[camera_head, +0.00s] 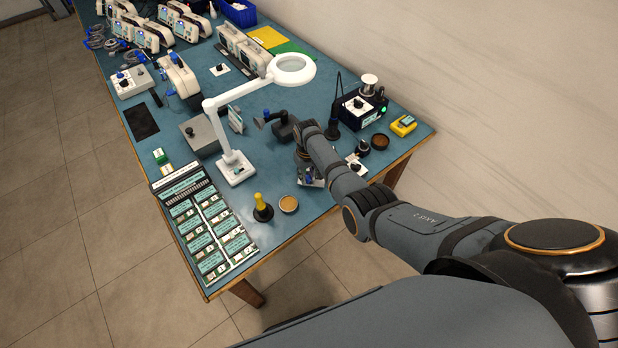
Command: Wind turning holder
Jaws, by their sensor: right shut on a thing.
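My right arm reaches over the bench from the lower right. Its wrist points down, and my right gripper (308,172) is small and mostly covered by the wrist. It is shut at a small metal-grey device with a blue part, which I take to be the turning holder (316,183), near the bench's front edge. The fingertips and the exact place of contact are hidden. The holder seems to stand on the bench, partly under my arm. My left gripper is not in view.
A white magnifier lamp (237,169) stands left of the wrist. A dark tool-like shape (277,122) lies beyond it, unclear. A soldering station (357,107) and yellow meter (403,125) are right.

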